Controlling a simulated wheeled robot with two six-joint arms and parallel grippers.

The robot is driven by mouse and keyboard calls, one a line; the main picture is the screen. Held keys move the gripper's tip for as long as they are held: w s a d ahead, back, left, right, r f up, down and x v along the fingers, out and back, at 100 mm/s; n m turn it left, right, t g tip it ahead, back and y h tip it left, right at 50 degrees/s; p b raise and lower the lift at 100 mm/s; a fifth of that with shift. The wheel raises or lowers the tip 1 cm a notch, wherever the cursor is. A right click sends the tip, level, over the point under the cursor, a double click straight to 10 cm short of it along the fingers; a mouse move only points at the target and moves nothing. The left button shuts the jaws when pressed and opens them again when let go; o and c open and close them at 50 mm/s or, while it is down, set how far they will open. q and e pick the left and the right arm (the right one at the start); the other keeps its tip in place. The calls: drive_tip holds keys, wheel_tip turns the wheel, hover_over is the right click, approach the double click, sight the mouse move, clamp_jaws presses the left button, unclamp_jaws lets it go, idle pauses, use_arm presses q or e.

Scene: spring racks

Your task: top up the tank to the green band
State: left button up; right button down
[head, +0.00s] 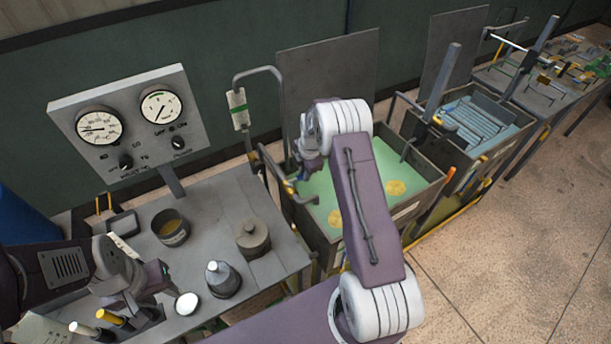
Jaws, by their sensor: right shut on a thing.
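The near tank (432,182) is a dark open box holding pale green liquid with yellow round patches on it. A green-and-white marked piece (239,108) sits on the bent grey pipe (258,72) at its left. My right arm reaches across the tank. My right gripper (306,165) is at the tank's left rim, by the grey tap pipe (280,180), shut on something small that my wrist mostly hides. My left gripper (160,285) is low over the bench at left; its finger gap is unclear. The liquid's level against a green band cannot be read.
A panel with two dials (130,120) stands behind the bench (225,205). The bench holds a can (171,228), a lidded grey pot (253,238), a bottle (222,280) and a white disc (187,304). A second tank (470,150) with bluish liquid stands right; tiled floor lies clear.

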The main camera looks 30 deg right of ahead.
drive_tip(key=shift+w, duration=0.15)
idle(0.3)
drive_tip(key=c, duration=1.3)
unclamp_jaws()
drive_tip(key=shift+r+b, duration=0.35)
drive_tip(key=shift+r, duration=0.1)
wheel_tip(320, 180, up, 8)
drive_tip(key=s+b, duration=0.1)
drive_tip(key=b, duration=0.1)
drive_tip(key=shift+s, duration=0.4)
